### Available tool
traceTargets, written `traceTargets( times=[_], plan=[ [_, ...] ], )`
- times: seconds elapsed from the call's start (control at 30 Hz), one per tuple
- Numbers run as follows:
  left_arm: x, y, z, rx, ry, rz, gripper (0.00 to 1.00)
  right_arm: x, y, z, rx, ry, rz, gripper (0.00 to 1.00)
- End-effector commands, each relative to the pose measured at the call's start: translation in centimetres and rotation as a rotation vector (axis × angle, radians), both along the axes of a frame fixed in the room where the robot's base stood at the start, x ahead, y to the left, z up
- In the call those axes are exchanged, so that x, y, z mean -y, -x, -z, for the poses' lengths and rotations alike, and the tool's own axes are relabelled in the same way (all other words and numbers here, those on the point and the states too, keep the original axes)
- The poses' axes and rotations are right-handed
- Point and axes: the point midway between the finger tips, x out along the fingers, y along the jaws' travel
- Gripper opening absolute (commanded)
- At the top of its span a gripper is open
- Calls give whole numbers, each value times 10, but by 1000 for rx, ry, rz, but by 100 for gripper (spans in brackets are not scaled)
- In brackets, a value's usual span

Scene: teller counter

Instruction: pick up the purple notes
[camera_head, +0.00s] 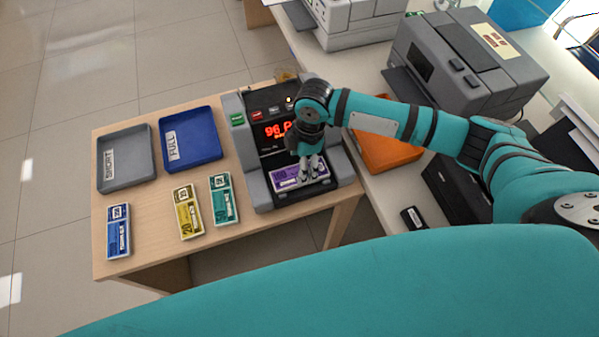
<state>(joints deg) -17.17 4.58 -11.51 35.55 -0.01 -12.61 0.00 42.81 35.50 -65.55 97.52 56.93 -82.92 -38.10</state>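The purple notes (288,180) lie in the front tray of the grey and black counting machine (258,186), whose red display is partly covered by my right arm. My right gripper (314,176) points down at the right part of the purple notes, with its fingertips at or just above them. I cannot tell if the fingers touch or grip the notes. My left gripper is not in view.
Blue notes (118,232), yellow notes (188,212) and teal notes (223,200) lie on the wooden table (160,240). A grey SHORT tray (125,182) and a blue FULL tray (190,155) stand behind them. An orange tray (392,155) and a grey machine (470,60) are on the right counter.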

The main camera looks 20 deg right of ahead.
Motion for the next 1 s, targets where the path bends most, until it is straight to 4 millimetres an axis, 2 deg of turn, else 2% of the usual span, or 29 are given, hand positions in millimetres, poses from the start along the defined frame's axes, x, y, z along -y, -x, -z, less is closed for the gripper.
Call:
traceTargets(
  times=[0.13, 0.3, 0.57, 0.93, 1.0],
  plan=[
    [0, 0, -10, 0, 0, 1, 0, 1, -2, 21, -4, 3, 2, 69],
    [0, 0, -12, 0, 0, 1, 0, -2, -1, 42, -3, 1, 1, 69],
    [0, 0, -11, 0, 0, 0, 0, -2, -2, 46, 0, 1, 0, 69],
    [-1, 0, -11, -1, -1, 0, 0, -2, -2, 46, 0, 1, 0, 23],
    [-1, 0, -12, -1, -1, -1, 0, -2, -2, 46, 0, 1, 0, 21]
  ],
)
